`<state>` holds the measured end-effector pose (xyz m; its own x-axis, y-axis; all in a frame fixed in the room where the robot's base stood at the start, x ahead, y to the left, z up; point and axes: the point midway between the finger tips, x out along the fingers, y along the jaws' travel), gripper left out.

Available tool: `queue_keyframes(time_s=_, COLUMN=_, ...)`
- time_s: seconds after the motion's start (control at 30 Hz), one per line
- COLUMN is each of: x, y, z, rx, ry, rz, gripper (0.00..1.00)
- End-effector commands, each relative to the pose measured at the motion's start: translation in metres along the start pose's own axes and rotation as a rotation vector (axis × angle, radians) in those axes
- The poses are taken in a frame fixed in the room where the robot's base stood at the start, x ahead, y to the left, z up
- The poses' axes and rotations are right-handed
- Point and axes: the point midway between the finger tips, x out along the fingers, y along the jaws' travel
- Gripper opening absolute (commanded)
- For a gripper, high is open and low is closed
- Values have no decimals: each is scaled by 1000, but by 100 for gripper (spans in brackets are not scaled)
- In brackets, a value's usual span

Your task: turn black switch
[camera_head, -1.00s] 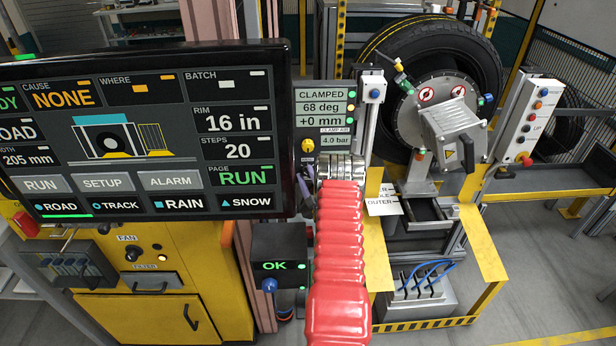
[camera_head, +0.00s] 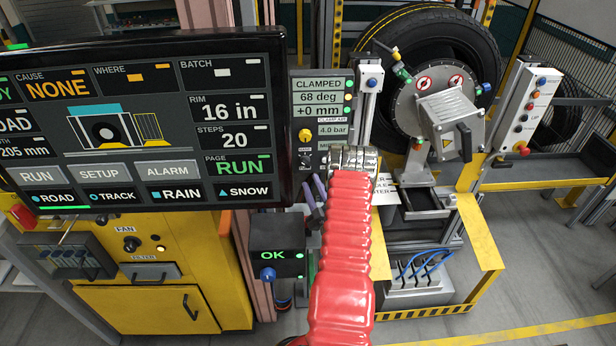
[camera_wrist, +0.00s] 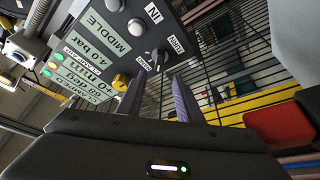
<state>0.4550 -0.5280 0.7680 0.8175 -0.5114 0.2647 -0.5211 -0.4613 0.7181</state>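A small black rotary switch (camera_head: 304,159) sits low on the grey clamp panel (camera_head: 338,84), below a yellow knob (camera_head: 305,135). In the wrist view the black switch (camera_wrist: 158,57) stands out from the panel face, with small labels around it. My gripper (camera_wrist: 160,76) has two purple-grey fingers, spread apart with nothing between them. Their tips point at the panel, just short of the switch, which appears in line with the gap. In the head view my gripper (camera_head: 313,189) is just below the switch, partly hidden by my red arm.
A large touch screen (camera_head: 140,130) stands close to the left of the panel. A black box marked OK (camera_head: 278,248) is below my gripper. Another dark knob (camera_head: 131,244), labelled FAN, is on the yellow cabinet. The clamped tyre (camera_head: 440,40) is to the right.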

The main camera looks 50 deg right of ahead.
Motion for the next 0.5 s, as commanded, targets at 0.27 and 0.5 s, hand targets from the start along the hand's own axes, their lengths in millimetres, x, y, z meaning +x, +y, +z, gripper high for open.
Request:
queue_keyframes(time_s=0.27, x=-42, y=-2, z=1, rx=2, ry=-3, rz=-3, gripper=33)
queue_keyframes(time_s=0.5, x=-50, y=-1, z=0, rx=0, ry=-1, rz=-1, gripper=33)
